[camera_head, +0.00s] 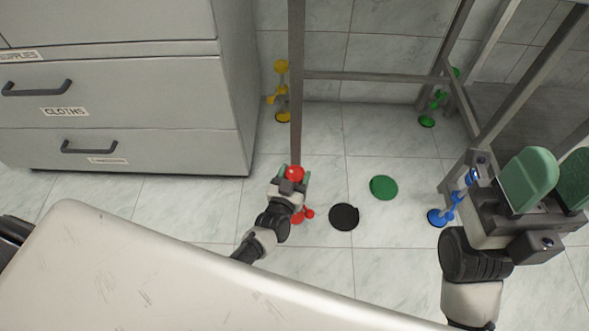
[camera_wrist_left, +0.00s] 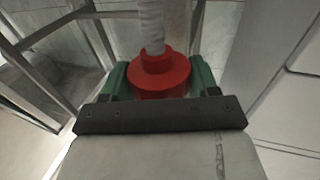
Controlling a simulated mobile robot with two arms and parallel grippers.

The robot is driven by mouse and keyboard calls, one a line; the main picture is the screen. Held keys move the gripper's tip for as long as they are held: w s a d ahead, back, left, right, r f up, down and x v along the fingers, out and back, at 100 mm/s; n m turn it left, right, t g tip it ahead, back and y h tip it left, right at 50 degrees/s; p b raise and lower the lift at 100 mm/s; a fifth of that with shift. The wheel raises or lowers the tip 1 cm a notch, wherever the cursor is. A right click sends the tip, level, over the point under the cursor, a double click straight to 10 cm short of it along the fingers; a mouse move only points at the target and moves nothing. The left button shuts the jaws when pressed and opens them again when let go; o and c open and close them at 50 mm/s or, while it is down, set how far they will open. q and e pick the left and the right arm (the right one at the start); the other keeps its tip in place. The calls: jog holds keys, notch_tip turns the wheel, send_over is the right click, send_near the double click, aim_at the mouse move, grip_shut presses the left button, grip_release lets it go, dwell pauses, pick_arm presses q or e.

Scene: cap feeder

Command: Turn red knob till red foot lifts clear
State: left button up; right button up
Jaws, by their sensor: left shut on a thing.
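The red knob (camera_head: 295,172) sits at the lower end of the near left leg of the metal frame (camera_head: 296,90). My left gripper (camera_head: 293,180) is shut on it. In the left wrist view the red knob (camera_wrist_left: 160,72) lies between the green finger pads, with a pale ribbed rod rising from it. The red foot (camera_head: 298,218) shows below my left gripper, beside a red lever (camera_head: 309,213), and is partly hidden by the gripper. I cannot tell whether it touches the floor. My right gripper (camera_head: 555,182) is open and empty at the right.
Yellow (camera_head: 281,66), green (camera_head: 427,121) and blue (camera_head: 434,217) feet support the other legs. A black disc (camera_head: 344,217) and a green disc (camera_head: 383,187) lie on the tiled floor. Grey drawers (camera_head: 130,100) stand at left. A pale surface (camera_head: 150,270) fills the foreground.

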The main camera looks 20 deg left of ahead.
pick_arm(q)
jog(key=shift+n+y, duration=0.5)
jog(key=shift+y, duration=0.3)
jog(key=o, duration=0.9)
jog(key=shift+w, duration=0.1)
jog(key=shift+o, duration=0.2)
